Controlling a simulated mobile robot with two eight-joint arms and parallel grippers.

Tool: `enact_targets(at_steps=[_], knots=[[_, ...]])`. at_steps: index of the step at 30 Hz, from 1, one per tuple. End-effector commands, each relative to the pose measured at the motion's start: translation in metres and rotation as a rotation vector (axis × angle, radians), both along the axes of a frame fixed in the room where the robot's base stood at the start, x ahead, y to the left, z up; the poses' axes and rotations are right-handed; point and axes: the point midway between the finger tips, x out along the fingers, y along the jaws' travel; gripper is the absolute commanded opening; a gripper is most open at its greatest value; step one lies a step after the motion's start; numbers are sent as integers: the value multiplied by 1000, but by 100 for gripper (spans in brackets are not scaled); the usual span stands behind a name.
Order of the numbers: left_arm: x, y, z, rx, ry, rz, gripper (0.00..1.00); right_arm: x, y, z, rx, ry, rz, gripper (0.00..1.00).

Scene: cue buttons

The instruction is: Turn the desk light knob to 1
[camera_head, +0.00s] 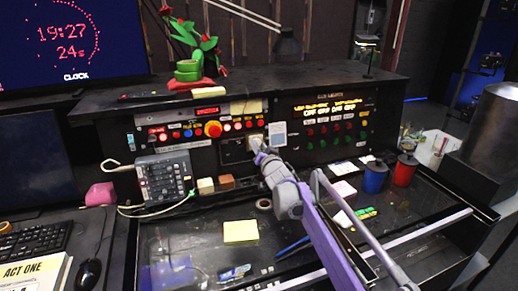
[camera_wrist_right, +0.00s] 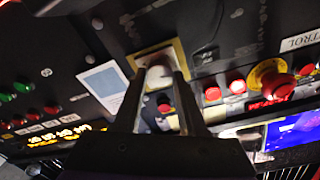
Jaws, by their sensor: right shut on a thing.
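A pale knob (camera_head: 255,141) sits on a yellowish square plate at the middle of the black control panel, left of a white label card. In the right wrist view the same knob (camera_wrist_right: 158,77) is between my two fingertips, on its plate. My right gripper (camera_head: 260,154), at the end of the purple-and-grey arm, is shut on the knob; the gripper also shows in the wrist view (camera_wrist_right: 160,80). The knob's setting and any numbers around it are too small or blurred to read. My left gripper is not in view.
A red mushroom button (camera_head: 213,129) and a row of smaller buttons lie left of the knob. The white card (camera_head: 278,134) is just right of it. A grey keypad box (camera_head: 165,179) stands at left. Blue (camera_head: 374,177) and red (camera_head: 404,170) cups stand at right.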

Motion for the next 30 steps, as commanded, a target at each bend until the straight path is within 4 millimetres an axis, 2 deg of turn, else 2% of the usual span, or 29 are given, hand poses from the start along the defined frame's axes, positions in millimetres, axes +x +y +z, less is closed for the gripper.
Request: enact_targets(at_steps=[9, 24, 25, 29, 30], knots=[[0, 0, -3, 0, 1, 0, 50, 0, 0, 0, -94, -33, 16, 0], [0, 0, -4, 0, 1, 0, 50, 0, 0, 0, -106, -37, 17, 0], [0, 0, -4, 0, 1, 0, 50, 0, 0, 0, -106, -37, 17, 46], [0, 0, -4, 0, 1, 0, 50, 0, 0, 0, -106, -37, 17, 69], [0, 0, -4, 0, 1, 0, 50, 0, 0, 0, -106, -37, 17, 70]])
